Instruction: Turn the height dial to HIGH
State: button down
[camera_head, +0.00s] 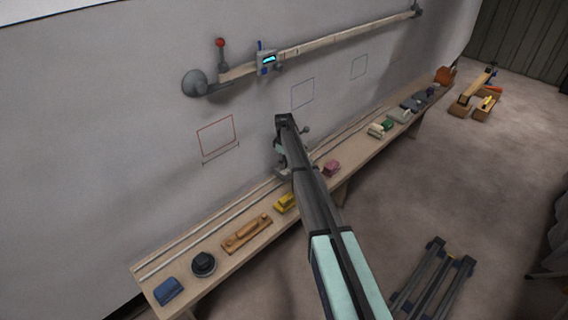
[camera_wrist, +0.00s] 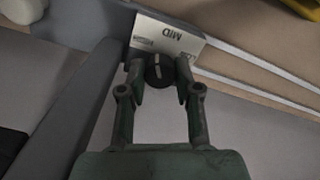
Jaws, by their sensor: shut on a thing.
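The height dial (camera_wrist: 158,74) is a round black knob with a pale pointer line, seen in the wrist view. A light label plate (camera_wrist: 168,34) lies just beyond it, with "MID" reading upside down. The plate's other words are too small or partly hidden to read. The pointer line runs roughly toward the plate, near the MID side. My gripper (camera_wrist: 159,70) is shut on the dial, one dark green finger on each side. In the head view my arm reaches down to the bench and hides the dial.
A long wooden bench (camera_head: 236,256) runs along the wall, bearing a blue block (camera_head: 168,291), a black round piece (camera_head: 203,263), a yellow block (camera_head: 286,202) and a pink block (camera_head: 332,168). A rail (camera_head: 340,36) with a digital gauge (camera_head: 267,61) is above.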

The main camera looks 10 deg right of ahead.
jog(key=c, duration=1.1)
grip_release()
notch_tip(320, 180, up, 12)
